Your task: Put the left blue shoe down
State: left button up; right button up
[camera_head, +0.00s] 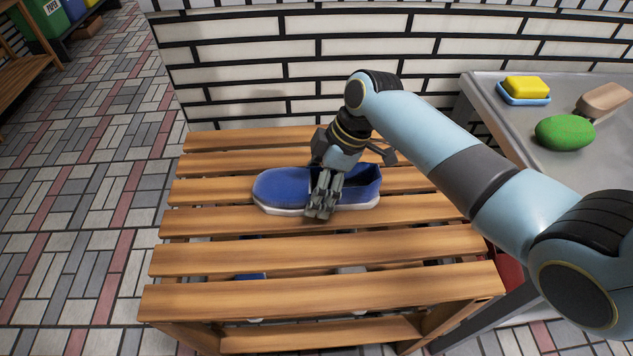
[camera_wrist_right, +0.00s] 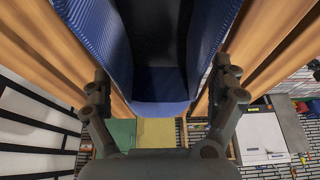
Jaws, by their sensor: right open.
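A blue shoe (camera_head: 285,188) with a white sole rests on the slatted wooden rack (camera_head: 325,300) in the head view, its toe pointing left. My right gripper (camera_head: 322,207) is at the shoe's heel half, with its fingers around the shoe and one finger hanging over the near side. In the right wrist view the same shoe (camera_wrist_right: 160,85) fills the upper middle, its dark opening facing the camera. The fingers of my right gripper (camera_wrist_right: 165,90) are spread apart, one on each side of the shoe. My left gripper is not in view.
Under the slats a second blue item (camera_head: 250,277) partly shows. To the right, a metal counter (camera_head: 490,95) holds a yellow sponge (camera_head: 526,87) on a blue dish, a green oval item (camera_head: 564,132) and a tan item (camera_head: 604,101). A white brick wall stands behind the rack.

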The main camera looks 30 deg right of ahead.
jog(key=p+v, duration=0.2)
jog(key=v, duration=1)
jog(key=shift+p, duration=0.3)
